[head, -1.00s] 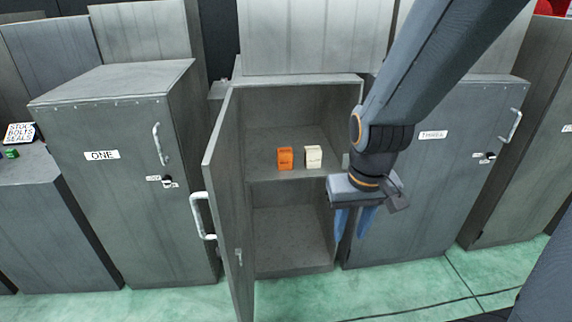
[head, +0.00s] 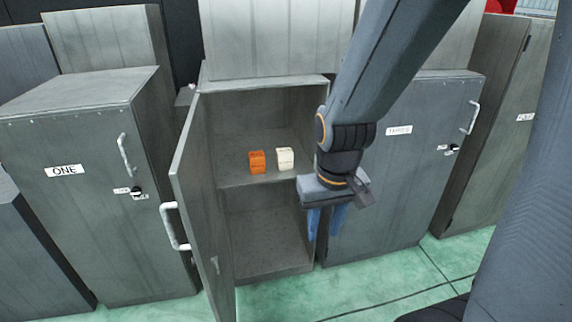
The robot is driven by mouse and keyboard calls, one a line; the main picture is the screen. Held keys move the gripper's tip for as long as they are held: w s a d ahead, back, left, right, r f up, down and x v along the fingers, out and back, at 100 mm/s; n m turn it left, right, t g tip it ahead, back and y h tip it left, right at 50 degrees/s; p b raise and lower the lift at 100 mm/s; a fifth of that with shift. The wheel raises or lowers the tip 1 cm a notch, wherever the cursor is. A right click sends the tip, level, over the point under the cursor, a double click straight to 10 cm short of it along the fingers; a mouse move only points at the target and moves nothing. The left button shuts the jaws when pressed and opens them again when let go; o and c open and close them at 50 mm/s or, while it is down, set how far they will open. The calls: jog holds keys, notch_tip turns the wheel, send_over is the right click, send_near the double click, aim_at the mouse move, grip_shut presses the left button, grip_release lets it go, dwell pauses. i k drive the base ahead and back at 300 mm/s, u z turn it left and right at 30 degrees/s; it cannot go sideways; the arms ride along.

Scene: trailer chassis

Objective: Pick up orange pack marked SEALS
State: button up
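The orange pack (head: 257,162) stands on the middle shelf (head: 240,181) inside the open cabinet; its marking is too small to read. A cream pack (head: 285,158) stands just to its right on the same shelf, with a small gap between them. My gripper (head: 325,222) hangs in front of the cabinet's right edge, to the right of and lower than the packs in the picture, with its blue fingers pointing down. A narrow gap shows between the fingers, and nothing is seen held there.
The open cabinet door (head: 205,200) swings out on the left, with a white handle (head: 174,228). Cabinet ONE (head: 90,215) is closed at left, and cabinet THREE (head: 405,190) is closed at right. Green floor (head: 380,285) is clear in front.

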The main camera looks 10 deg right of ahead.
aim_at(256, 161)
jog(key=z, duration=0.55)
jog(key=i, duration=1.5)
jog(key=u, duration=0.6)
